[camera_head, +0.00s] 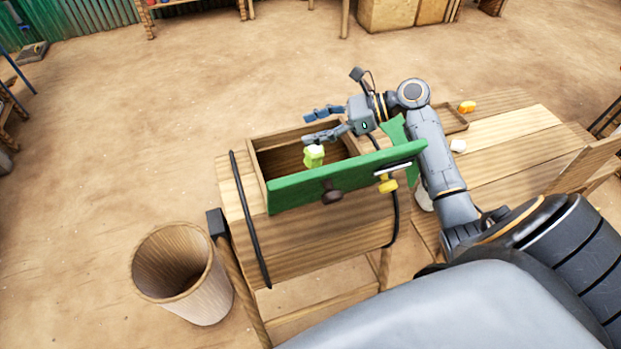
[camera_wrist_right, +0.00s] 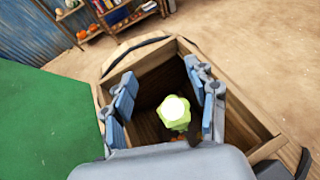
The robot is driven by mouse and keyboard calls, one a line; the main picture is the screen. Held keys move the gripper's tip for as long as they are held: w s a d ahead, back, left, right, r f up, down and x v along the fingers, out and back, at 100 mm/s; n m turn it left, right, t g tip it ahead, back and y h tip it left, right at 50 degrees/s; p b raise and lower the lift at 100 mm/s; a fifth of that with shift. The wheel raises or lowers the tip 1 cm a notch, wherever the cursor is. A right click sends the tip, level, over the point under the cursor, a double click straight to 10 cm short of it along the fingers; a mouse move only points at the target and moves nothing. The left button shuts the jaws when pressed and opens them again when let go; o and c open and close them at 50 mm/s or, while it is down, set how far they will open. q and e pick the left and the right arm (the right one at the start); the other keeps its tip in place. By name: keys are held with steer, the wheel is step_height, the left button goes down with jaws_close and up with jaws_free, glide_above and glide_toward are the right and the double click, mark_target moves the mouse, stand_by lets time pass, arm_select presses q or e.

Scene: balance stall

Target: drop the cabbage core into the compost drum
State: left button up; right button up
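The compost drum (camera_head: 300,238) is a wooden barrel on a stand, with a square open hatch on top. Its green lid (camera_head: 350,176) stands open along the near side, and green also shows at the left of the right wrist view (camera_wrist_right: 40,120). My right gripper (camera_head: 308,126) is over the hatch with its fingers spread wide. The pale green cabbage core (camera_head: 314,156) is just below the fingers, at the hatch opening. In the right wrist view the core (camera_wrist_right: 174,112) shows between the fingers with gaps on both sides. My left gripper is out of view.
An empty-looking wooden bin (camera_head: 182,272) stands left of the drum. A wooden table (camera_head: 505,150) on the right holds a small tray (camera_head: 452,119), an orange item (camera_head: 467,107) and a whitish piece (camera_head: 458,146). The ground behind the drum is open.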

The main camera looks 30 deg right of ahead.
steer(key=shift+d, duration=0.1)
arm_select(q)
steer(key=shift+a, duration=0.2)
arm_select(e)
steer(key=v, duration=1.2)
